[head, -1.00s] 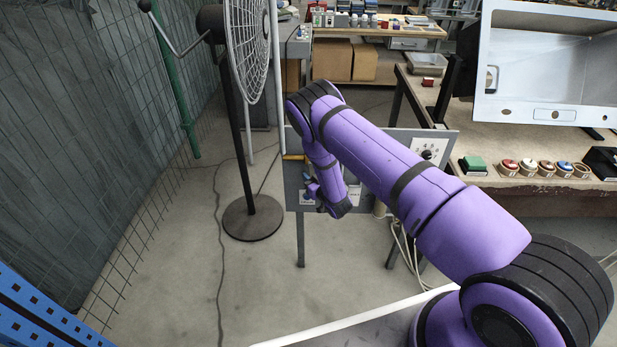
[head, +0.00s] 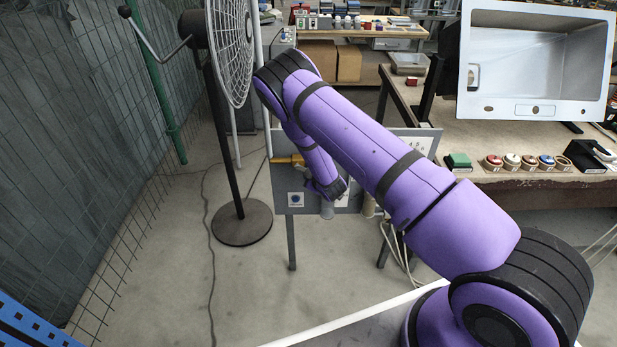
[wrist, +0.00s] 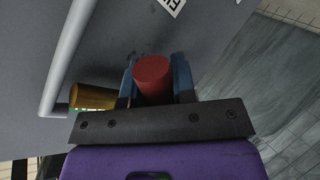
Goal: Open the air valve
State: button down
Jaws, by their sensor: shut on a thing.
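The air valve shows in the wrist view as a red cylindrical handle (wrist: 153,78) beside a brass-coloured fitting (wrist: 93,97) on a grey pipe (wrist: 72,50). My gripper (wrist: 155,88) has its blue fingers on both sides of the red handle and is shut on it. In the head view the brass-coloured fitting (head: 286,160) sits at the upper left of a grey panel (head: 350,200). My arm hides the red handle and most of my gripper there. How far the handle is turned cannot be told.
A tall fan (head: 230,50) on a round base (head: 241,222) stands left of the panel. A wire mesh fence (head: 110,130) runs along the left. A bench (head: 545,185) with several coloured buttons and a sink (head: 540,60) is at the right.

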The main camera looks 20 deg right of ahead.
jog(key=shift+s+d+r+n+h, duration=0.1)
jog(key=shift+d+r+n+h, duration=0.1)
jog(key=shift+r+n+h, duration=0.15)
jog(key=shift+f, duration=0.1)
dwell(0.3)
jog(key=c, duration=0.9)
grip_release()
jog(key=shift+c, duration=0.2)
